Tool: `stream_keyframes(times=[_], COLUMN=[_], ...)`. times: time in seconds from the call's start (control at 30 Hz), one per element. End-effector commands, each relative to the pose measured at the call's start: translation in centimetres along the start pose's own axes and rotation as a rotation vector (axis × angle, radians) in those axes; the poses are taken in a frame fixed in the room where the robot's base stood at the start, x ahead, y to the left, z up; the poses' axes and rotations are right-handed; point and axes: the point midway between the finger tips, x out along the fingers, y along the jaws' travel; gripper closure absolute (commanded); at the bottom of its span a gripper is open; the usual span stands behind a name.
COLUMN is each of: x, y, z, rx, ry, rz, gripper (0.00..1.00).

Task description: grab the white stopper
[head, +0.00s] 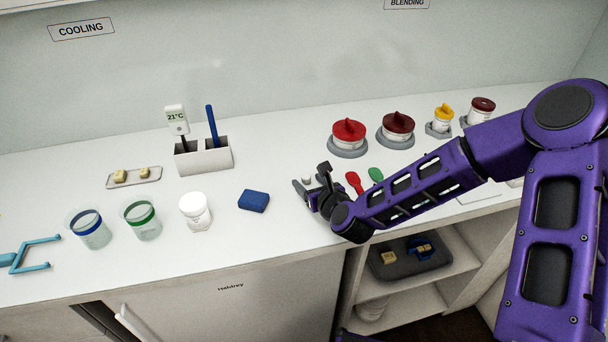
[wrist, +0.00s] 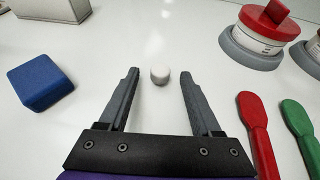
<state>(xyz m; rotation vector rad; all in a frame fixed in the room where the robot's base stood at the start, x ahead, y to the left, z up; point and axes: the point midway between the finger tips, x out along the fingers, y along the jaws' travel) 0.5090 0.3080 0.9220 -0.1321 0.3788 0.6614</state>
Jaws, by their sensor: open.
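The white stopper (wrist: 160,75) is a small round piece with a white top and a greyish lower part. It stands on the white counter, just ahead of and between my fingertips in the wrist view. In the head view the stopper (head: 306,180) shows small, partly hidden beside my fingers. My gripper (wrist: 158,82) is open and empty, with one finger on each side of the line to the stopper. In the head view my gripper (head: 309,178) is low over the counter's front half.
A blue block (wrist: 41,83) lies left of my gripper. A red spatula (wrist: 257,135) and a green spatula (wrist: 300,128) lie close on the right. A red-lidded jar (wrist: 262,35) stands behind them. Counter around the stopper is clear.

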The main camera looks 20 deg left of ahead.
Motion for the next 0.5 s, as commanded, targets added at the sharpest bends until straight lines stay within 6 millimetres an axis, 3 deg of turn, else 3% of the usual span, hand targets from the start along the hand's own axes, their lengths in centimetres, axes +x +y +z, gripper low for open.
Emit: stream_keyframes(times=[0.17, 0.5], x=[0.0, 0.01], y=[-0.01, -0.01], z=[0.02, 0.02], rx=[0.0, 0.0], ry=[0.0, 0.0], rz=[0.0, 0.0], gripper=[0.38, 1.0])
